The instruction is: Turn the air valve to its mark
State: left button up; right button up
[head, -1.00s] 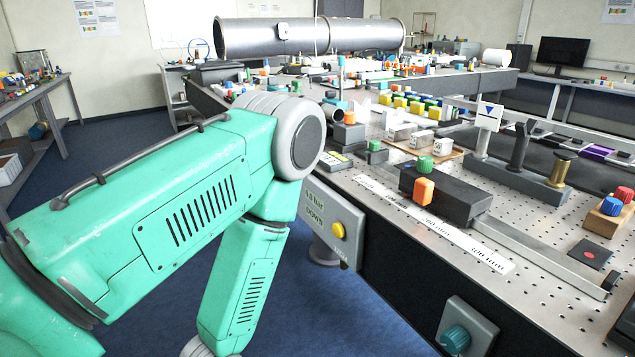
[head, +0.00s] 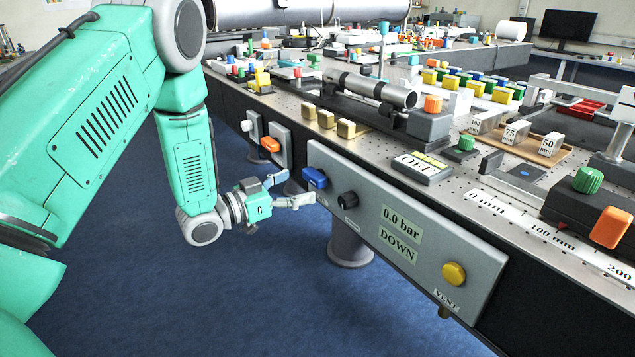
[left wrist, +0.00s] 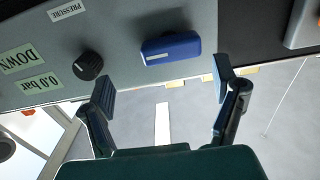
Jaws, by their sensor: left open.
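The air panel (head: 372,245) on the table's front side carries a blue handle (head: 315,178), a black knob (head: 347,199), a yellow vent button (head: 454,274) and labels reading 0.0 bar and DOWN. I take the blue handle as the air valve; I cannot make out its mark. My left gripper (head: 294,189) is open and empty, just left of the blue handle. In the left wrist view, the blue handle (left wrist: 170,47) lies crosswise beyond the open fingers (left wrist: 165,84), apart from them. The black knob (left wrist: 88,66) is near the left finger there. My right gripper is not in view.
Smaller panels with an orange handle (head: 270,145) and a white knob (head: 247,126) sit farther left on the front side. Brass blocks (head: 326,118) stand on the table edge above. A table leg (head: 349,243) is below the panel. The floor in front is clear.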

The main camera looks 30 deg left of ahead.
aim_at(309, 180)
pick_arm(q)
jog(key=w, duration=0.3)
jog(key=w+f, duration=0.1)
jog(key=w, duration=0.1)
jog(key=shift+w+a+b, duration=0.25)
jog(key=shift+b, duration=0.15)
jog(key=shift+w+d+r, duration=0.1)
jog(key=shift+d+r, duration=0.05)
jog(key=shift+d, duration=0.4)
jog(key=shift+w+d+r, duration=0.1)
jog(key=shift+d+r, duration=0.05)
jog(key=shift+d, duration=0.35)
jog(key=shift+c, duration=0.4)
jog(key=c, duration=0.7)
jog(key=shift+a+f, duration=0.1)
jog(key=shift+a, duration=0.05)
jog(key=c, duration=0.4)
jog(key=o, duration=0.8)
jog(key=shift+s+a+f, duration=0.1)
jog(key=shift+a, duration=0.15)
jog(key=o, duration=0.4)
jog(key=shift+a+f, duration=0.1)
jog(key=shift+a, duration=0.2)
jog(key=shift+d, duration=0.25)
jog(key=shift+s, duration=0.2)
jog(key=v, duration=1.1)
jog(key=shift+s+a, duration=0.2)
jog(key=shift+s, duration=0.05)
